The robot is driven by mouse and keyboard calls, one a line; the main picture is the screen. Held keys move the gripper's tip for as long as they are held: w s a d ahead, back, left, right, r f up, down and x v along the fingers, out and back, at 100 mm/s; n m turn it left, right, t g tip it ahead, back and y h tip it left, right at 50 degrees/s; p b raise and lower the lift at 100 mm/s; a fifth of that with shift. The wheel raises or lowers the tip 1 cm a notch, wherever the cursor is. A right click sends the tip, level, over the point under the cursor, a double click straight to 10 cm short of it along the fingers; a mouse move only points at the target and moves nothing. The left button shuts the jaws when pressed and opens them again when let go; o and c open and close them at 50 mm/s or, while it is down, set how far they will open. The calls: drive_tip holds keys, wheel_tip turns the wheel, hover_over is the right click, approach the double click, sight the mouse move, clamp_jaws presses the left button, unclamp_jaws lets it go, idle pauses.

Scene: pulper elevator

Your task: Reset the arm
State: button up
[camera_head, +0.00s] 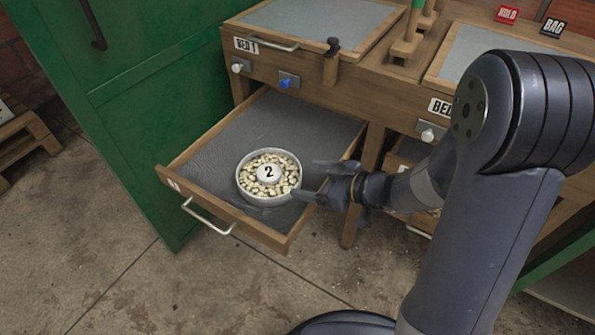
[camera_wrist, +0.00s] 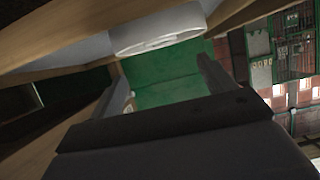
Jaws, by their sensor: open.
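My gripper (camera_head: 311,178) is at the right side of an open wooden drawer (camera_head: 222,203), its fingers reaching over the drawer's right wall beside a round metal bowl (camera_head: 245,183). The bowl is full of pale beans (camera_head: 270,158) and has a white disc marked 2 (camera_head: 268,173) on top. My gripper is open, with nothing seen between its fingers. In the wrist view the two fingers (camera_wrist: 168,88) stand apart, with a white round rim (camera_wrist: 160,40) just beyond them. Whether a finger touches the bowl cannot be told.
A wooden bench with a BED 1 label (camera_head: 246,45), knobs and a second bed stands behind. A green cabinet (camera_head: 150,110) is on the left. A pallet (camera_head: 25,135) lies at far left. The concrete floor (camera_head: 130,270) in front is clear.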

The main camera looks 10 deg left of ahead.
sight(269, 171)
drive_tip(key=shift+s+d+r, duration=0.15)
drive_tip(key=shift+s+d, duration=0.05)
drive_tip(key=shift+d, duration=0.2)
drive_tip(key=b+x, duration=0.4)
drive_tip(key=x, duration=0.8)
drive_tip(key=shift+s+d, duration=0.1)
drive_tip(key=shift+a+r, duration=0.1)
drive_tip(key=shift+a, duration=0.15)
drive_tip(key=shift+d+r+p, duration=0.1)
drive_tip(key=shift+r+p, duration=0.6)
drive_tip(key=shift+r, duration=0.65)
drive_tip(key=shift+f, duration=0.1)
